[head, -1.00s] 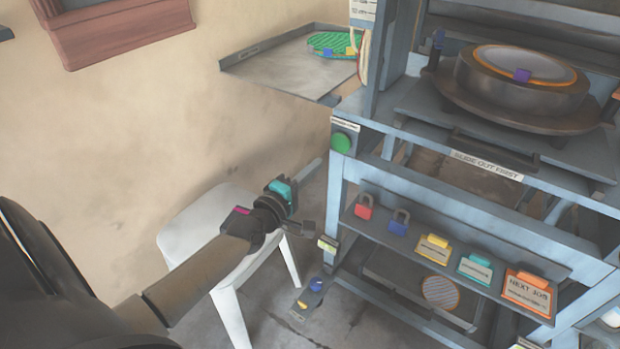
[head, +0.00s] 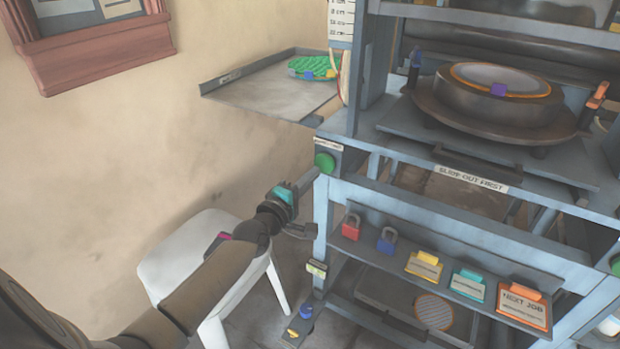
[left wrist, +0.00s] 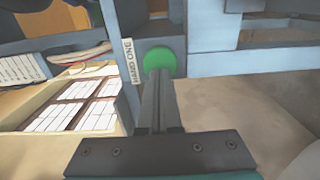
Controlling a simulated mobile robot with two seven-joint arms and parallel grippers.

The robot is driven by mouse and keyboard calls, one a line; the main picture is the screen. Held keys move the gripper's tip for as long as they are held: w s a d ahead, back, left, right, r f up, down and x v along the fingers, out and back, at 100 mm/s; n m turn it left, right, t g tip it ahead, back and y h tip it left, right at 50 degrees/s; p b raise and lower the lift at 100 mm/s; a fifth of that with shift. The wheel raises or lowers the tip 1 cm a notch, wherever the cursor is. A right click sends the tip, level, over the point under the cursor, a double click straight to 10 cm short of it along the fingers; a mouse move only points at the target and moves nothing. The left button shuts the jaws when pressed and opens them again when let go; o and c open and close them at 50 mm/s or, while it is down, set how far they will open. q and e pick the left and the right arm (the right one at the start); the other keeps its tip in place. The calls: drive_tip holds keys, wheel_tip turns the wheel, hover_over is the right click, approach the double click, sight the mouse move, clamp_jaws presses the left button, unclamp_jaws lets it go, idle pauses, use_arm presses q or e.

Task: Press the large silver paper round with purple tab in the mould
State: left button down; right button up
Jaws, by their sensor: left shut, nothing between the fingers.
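My left gripper (head: 313,174) is shut and empty. Its fingertips (left wrist: 160,78) point at the green button and overlap its lower edge in the left wrist view; I cannot tell whether they touch. My right gripper is not in view.
A second green button (head: 616,264) shows at the right edge. A tray (head: 255,92) with a green patterned round (head: 314,67) is at the back left. Padlocks and coloured tags line the lower rail. A white stool (head: 190,255) stands below my left arm.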

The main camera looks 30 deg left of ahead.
sight(324, 163)
use_arm(q)
drive_tip(key=shift+w+b, duration=0.5)
drive_tip(key=shift+w, duration=0.85)
drive_tip(key=shift+s, duration=0.2)
